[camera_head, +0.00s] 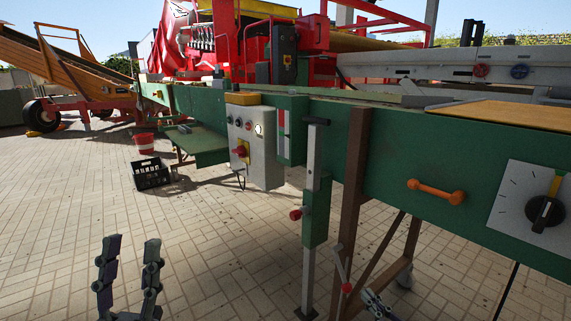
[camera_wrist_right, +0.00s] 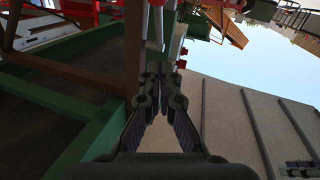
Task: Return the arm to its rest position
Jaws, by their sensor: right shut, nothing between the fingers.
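My left gripper (camera_head: 132,243) stands at the lower left of the head view, fingers pointing up and apart, empty, over the paving. Most of both arms is out of the picture.
A green conveyor frame (camera_head: 390,150) crosses the right side, with a grey control box (camera_head: 255,150), an orange handle (camera_head: 436,191) and a dial panel (camera_head: 535,210). A brown leg (camera_head: 352,190) stands beneath it. A black crate (camera_head: 151,174) and red bucket (camera_head: 144,143) stand on open paving at left.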

